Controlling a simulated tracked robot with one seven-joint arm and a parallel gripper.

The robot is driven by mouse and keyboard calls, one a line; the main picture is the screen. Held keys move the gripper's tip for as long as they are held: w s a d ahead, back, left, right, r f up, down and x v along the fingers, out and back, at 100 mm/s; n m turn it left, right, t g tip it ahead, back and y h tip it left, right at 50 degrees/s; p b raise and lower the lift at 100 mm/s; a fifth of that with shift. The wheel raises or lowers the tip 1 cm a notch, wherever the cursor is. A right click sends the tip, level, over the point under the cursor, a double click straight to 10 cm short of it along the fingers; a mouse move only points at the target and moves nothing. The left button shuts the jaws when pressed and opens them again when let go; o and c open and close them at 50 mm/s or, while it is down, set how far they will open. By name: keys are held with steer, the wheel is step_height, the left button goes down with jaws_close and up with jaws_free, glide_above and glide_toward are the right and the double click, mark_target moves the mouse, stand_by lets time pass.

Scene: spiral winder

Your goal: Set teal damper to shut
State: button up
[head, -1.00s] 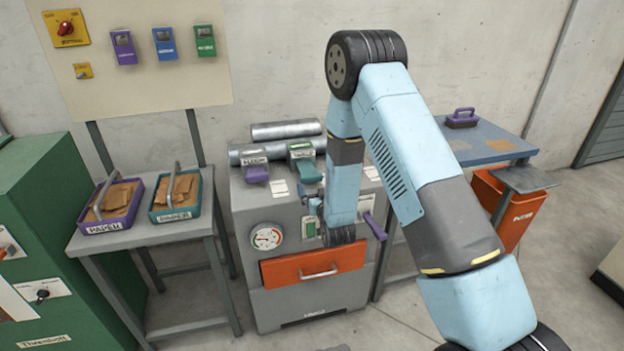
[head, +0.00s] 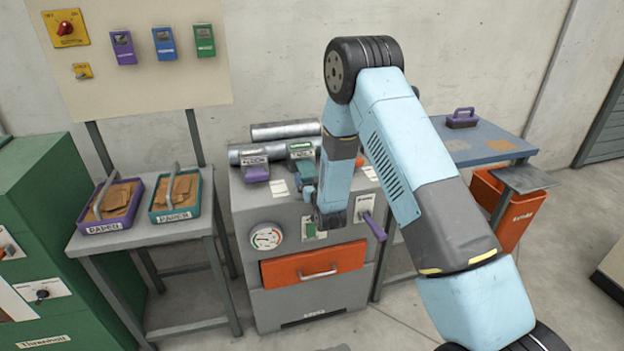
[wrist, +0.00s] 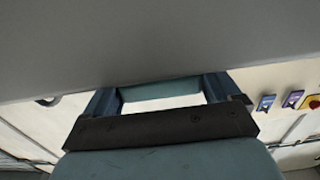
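The teal damper (head: 301,155) is on top of the grey machine, to the right of a purple damper (head: 255,171). Its lever points toward the front edge, and its lower end is partly hidden by my gripper (head: 307,183). My gripper is at the machine's upper front edge, at or just in front of that lever; I cannot tell if they touch. In the wrist view the fingers of my gripper (wrist: 160,95) stand wide apart. A teal bar (wrist: 160,90) shows between them; I cannot tell if it is the lever.
The grey machine has a gauge (head: 266,237), an orange drawer (head: 312,266) and a purple side lever (head: 374,226). Metal rolls (head: 285,131) lie behind the dampers. A table with two trays (head: 115,205) stands left, a blue-topped table (head: 480,140) right.

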mark_target(309, 172)
steer(key=c, duration=0.9)
steer(key=shift+x, duration=1.5)
steer(key=o, duration=1.2)
steer(key=shift+s, duration=0.1)
steer(key=v, duration=1.3)
steer(key=shift+s+d, duration=0.1)
steer(key=shift+s, duration=0.2)
